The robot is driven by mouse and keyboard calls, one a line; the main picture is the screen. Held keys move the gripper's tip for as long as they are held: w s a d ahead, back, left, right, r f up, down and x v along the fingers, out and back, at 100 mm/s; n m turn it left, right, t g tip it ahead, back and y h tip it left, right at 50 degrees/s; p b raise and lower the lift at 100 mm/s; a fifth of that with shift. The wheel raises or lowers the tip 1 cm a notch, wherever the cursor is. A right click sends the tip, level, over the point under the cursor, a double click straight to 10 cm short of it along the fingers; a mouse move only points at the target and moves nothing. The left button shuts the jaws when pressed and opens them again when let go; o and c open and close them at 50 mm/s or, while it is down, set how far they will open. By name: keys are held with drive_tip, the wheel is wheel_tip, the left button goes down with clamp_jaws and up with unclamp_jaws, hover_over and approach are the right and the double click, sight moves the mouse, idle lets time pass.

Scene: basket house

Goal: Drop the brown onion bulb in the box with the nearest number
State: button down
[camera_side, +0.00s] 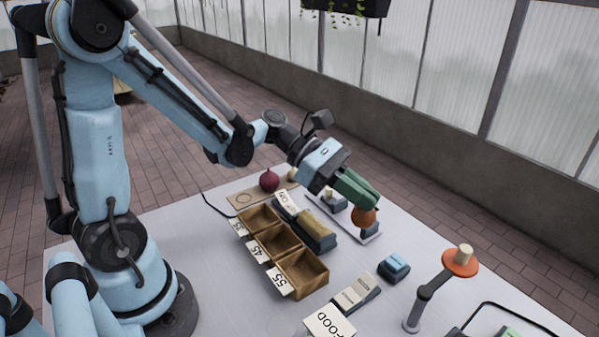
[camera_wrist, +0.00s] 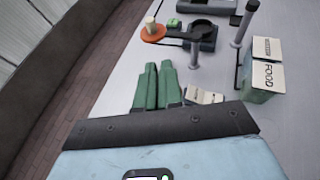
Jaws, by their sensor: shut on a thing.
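The brown onion bulb (camera_side: 363,218) is at the tips of my gripper (camera_side: 364,204) in the side view. The green fingers are shut on it, above a pale tray at the table's far side. In the wrist view the fingers of my gripper (camera_wrist: 157,85) show, but the onion is hidden. Three open wooden boxes stand in a row left of the gripper: a far box (camera_side: 247,223) whose label seems to read 35, a middle box (camera_side: 267,246) labelled 45, and a near box (camera_side: 303,286) labelled 55. A white card (camera_side: 287,203) beside them is too small to read surely.
A red onion (camera_side: 269,181) sits on a wooden board (camera_side: 243,198) behind the boxes. A brush-like block (camera_side: 317,232) lies right of the boxes. A stand with an orange disc (camera_side: 460,262) rises at right. A FOOD box (camera_wrist: 263,75) stands at right in the wrist view.

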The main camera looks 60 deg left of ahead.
drive_tip(key=s+a+r, duration=0.3)
drive_tip(key=s+a, duration=0.7)
wheel_tip(320, 180, down, 6)
drive_tip(key=shift+s+f, duration=0.15)
drive_tip(key=shift+s, duration=0.1)
drive_tip(key=shift+d, duration=0.1)
drive_tip(key=c, duration=1.2)
unclamp_jaws()
